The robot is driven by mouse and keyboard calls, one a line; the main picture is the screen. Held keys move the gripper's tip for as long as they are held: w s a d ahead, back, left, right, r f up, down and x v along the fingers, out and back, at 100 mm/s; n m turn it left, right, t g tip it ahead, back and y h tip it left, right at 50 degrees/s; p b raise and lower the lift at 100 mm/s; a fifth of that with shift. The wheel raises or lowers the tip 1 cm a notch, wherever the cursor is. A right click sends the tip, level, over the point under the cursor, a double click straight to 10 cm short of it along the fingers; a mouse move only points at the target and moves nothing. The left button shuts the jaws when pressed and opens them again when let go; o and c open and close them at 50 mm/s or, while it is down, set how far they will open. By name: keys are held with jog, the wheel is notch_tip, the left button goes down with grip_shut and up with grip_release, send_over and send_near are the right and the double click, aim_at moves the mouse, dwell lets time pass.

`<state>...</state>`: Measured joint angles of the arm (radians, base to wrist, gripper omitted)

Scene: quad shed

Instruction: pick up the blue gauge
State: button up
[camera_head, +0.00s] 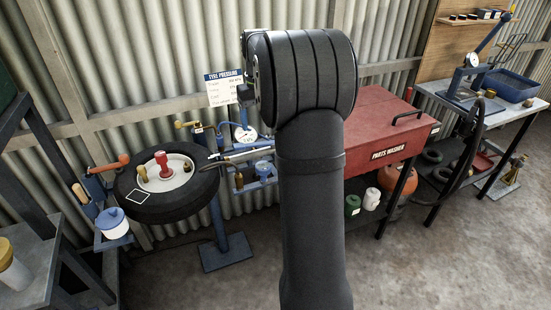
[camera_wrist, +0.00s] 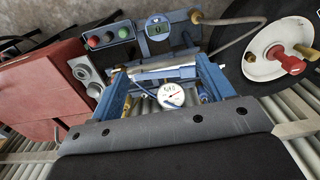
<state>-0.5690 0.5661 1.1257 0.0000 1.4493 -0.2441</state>
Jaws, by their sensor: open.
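A round blue gauge with a small digital display (camera_wrist: 158,27) sits at the top middle of the wrist view, on a blue stand. In the head view a blue round body (camera_head: 263,169) beside the stand looks like the same gauge. The blue gauge lies beyond the fingertips. I see nothing held.
A tyre with a white hub (camera_head: 180,174) stands left, a red parts washer (camera_head: 385,120) right. A blue box with red and green buttons (camera_wrist: 110,35) adjoins the blue gauge. A hose (camera_wrist: 235,35) curves nearby. Corrugated wall (camera_head: 190,50) closes the back.

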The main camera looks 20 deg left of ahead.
aim_at(263, 165)
jog(key=f+n, duration=0.2)
jog(key=f, duration=0.3)
jog(key=f+n, duration=0.2)
jog(key=f, duration=0.3)
jog(key=f+n, duration=0.2)
jog(key=f, duration=0.2)
jog(key=shift+w+d+f, duration=0.2)
jog(key=shift+d+f, duration=0.2)
jog(key=shift+s+a+f, duration=0.1)
jog(key=shift+f, duration=1.25)
jog(key=shift+s+a+f, duration=0.1)
jog(key=shift+f, duration=1.2)
jog(key=c, duration=1.1)
jog(key=shift+r, duration=0.15)
